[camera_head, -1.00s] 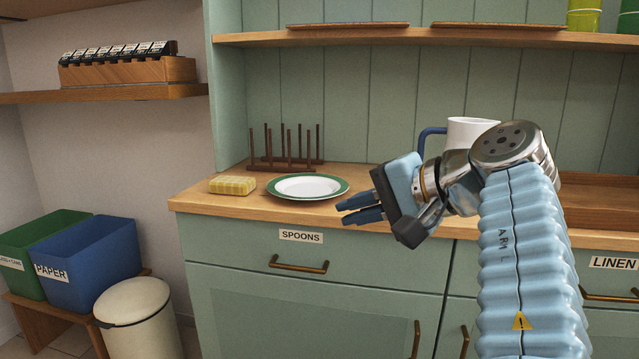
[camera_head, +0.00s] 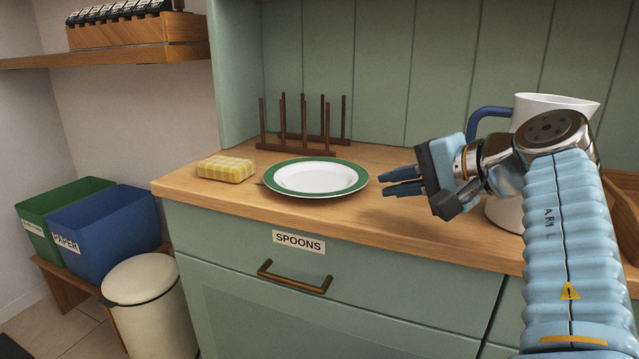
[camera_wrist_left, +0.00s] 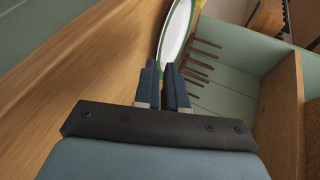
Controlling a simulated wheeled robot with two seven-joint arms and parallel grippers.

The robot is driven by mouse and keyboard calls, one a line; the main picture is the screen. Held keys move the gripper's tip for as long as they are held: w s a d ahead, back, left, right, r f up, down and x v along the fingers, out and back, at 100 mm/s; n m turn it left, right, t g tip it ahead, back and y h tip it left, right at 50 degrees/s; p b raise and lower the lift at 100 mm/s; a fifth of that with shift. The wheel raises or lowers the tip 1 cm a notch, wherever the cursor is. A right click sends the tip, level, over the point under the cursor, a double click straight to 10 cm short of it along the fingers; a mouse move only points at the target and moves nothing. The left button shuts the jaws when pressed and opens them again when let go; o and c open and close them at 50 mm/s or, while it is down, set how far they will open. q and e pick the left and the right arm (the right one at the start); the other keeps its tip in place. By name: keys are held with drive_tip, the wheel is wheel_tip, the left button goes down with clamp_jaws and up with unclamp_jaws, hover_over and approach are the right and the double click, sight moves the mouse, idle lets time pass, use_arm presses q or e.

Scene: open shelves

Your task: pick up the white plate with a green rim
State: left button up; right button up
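The white plate with a green rim (camera_head: 316,178) lies flat on the wooden counter, right of a yellow sponge-like block. My left gripper (camera_head: 386,183) is just right of the plate's rim, with its blue fingers pointing left towards it. The fingers are slightly apart with nothing between them, so it is open and empty. In the left wrist view, the plate (camera_wrist_left: 177,32) shows in part beyond the fingertips (camera_wrist_left: 162,66), cut off by the top edge. My right gripper is not in view.
A dark wooden peg rack (camera_head: 304,130) stands behind the plate, and the yellow block (camera_head: 226,168) is left of it. A white jug with a blue handle (camera_head: 548,103) stands behind my left arm. The counter (camera_head: 385,232) is bare in front of the plate.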

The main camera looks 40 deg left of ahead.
sight(349, 190)
use_arm(q)
drive_tip(key=x, duration=0.6)
drive_tip(key=b+x, duration=0.1)
drive_tip(key=x, duration=0.1)
drive_tip(key=shift+s+a, duration=0.2)
drive_tip(key=shift+s, duration=0.1)
clamp_jaws()
drive_tip(key=shift+r, duration=0.1)
